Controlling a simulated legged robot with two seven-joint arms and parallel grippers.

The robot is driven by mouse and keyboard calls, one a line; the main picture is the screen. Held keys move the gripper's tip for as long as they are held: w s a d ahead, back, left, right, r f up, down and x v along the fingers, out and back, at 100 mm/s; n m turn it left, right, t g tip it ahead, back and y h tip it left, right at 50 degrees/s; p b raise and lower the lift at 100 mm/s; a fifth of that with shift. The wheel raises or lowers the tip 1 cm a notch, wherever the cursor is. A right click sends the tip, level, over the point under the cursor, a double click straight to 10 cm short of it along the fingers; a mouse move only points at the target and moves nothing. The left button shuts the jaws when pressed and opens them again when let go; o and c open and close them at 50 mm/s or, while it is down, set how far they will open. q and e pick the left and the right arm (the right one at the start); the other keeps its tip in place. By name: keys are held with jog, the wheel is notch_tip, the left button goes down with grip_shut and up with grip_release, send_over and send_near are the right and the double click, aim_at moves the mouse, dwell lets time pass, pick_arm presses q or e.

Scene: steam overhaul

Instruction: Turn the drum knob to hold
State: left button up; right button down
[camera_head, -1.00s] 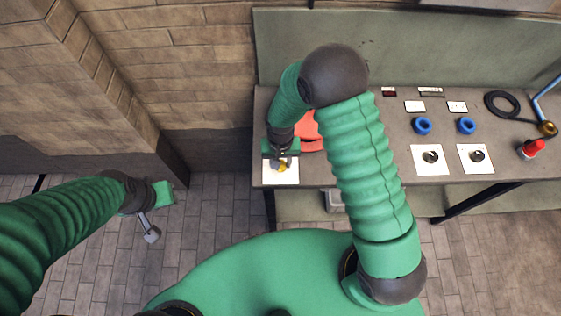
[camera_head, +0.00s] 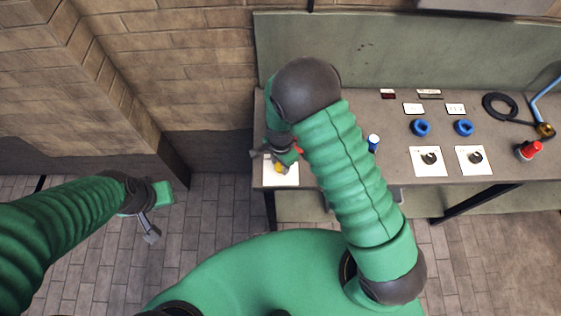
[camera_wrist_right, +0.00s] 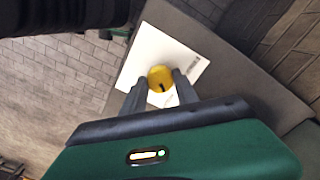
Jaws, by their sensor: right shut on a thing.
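The yellow drum knob (camera_head: 278,168) sits on a white plate (camera_head: 289,178) at the left end of the grey bench. In the right wrist view the knob (camera_wrist_right: 160,77) shows a dark pointer mark, and the plate (camera_wrist_right: 143,63) carries small print that I cannot read. My right gripper (camera_head: 277,162) is over the knob; in the wrist view its two fingers (camera_wrist_right: 160,85) are on either side of the knob, shut on it. My left gripper (camera_head: 151,232) hangs over the floor at the left, away from the bench; its jaw opening is unclear.
A brick wall stands behind.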

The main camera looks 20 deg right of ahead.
jog(key=shift+w+r+m, duration=0.15)
jog(key=shift+w+m, duration=0.15)
jog(key=shift+m, duration=0.5)
jog(key=c, duration=1.3)
grip_release()
jog(key=o, duration=0.4)
jog(key=shift+s, duration=0.1)
jog(key=shift+c, duration=0.2)
notch_tip(320, 180, up, 16)
jog(key=shift+r, duration=0.25)
